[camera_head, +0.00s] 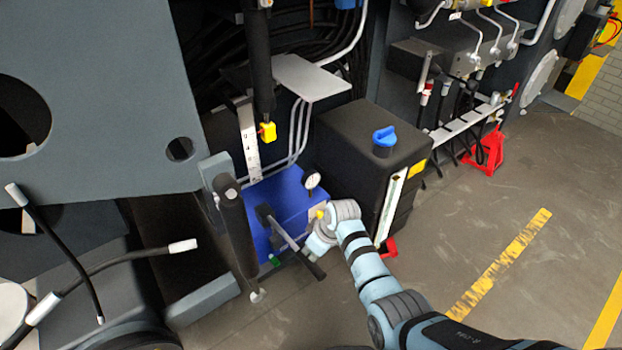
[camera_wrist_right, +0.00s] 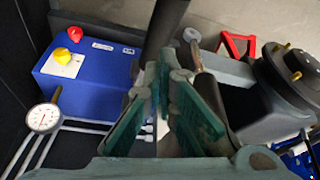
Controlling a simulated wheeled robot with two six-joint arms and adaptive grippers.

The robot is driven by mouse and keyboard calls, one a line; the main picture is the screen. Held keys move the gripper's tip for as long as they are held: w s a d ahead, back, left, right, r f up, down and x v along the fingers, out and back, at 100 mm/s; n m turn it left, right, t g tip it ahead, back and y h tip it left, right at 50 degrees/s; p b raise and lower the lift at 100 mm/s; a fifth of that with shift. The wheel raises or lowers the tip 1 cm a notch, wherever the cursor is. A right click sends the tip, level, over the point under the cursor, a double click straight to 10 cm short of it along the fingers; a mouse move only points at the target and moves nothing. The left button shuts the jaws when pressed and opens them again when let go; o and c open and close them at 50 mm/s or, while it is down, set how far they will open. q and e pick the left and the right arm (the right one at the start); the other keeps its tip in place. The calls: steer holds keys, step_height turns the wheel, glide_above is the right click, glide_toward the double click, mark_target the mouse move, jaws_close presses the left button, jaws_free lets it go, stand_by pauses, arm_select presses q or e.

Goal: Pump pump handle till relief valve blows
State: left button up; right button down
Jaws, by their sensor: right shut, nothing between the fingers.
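The blue pump unit (camera_head: 288,192) stands low at the chassis, and its blue top (camera_wrist_right: 95,80) shows in the right wrist view. A lever with a dark grip (camera_head: 313,268), which looks like the pump handle, slants down across its front. A white dial gauge (camera_head: 312,180) sits on the unit; it also shows in the wrist view (camera_wrist_right: 43,118). My right gripper (camera_head: 313,245) is close beside the lever. Its green-padded fingers (camera_wrist_right: 165,112) are shut and empty. A dark bar (camera_wrist_right: 163,30) passes beyond them; I cannot tell whether they touch it. My left gripper is not in view.
A black tank with a blue cap (camera_head: 384,140) stands right of the pump. A dark cylinder (camera_head: 236,225) stands left of the lever. Red (camera_wrist_right: 75,33) and yellow (camera_wrist_right: 62,55) knobs sit on the blue unit. Open floor (camera_head: 470,240) lies to the right.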

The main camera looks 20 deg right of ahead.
stand_by(0.7)
step_height(320, 180, up, 12)
steer(key=d+m+t, duration=0.2)
steer(key=d, duration=0.1)
steer(key=w+d+f+m+t+h, duration=0.1)
steer(key=d+f+m, duration=0.1)
steer(key=f, duration=0.4)
steer(key=w+d+f+m+t+h, duration=0.1)
steer(key=w+f+m, duration=0.1)
steer(key=f, duration=0.4)
steer(key=s+d+f+m, duration=0.1)
steer(key=s+d+f, duration=0.3)
steer(key=s+f, duration=0.95)
steer(key=s+d+f+g, duration=0.1)
steer(key=s+f, duration=0.3)
steer(key=s, duration=0.8)
steer(key=s+d+f+g+h, duration=0.1)
steer(key=s+f+g, duration=0.2)
steer(key=s, duration=0.9)
steer(key=s+d+f+g, duration=0.1)
steer(key=s+f+g, duration=0.1)
steer(key=s+f, duration=0.5)
steer(key=s, duration=0.5)
steer(key=shift+d+f, duration=0.15)
steer(key=shift+d, duration=0.15)
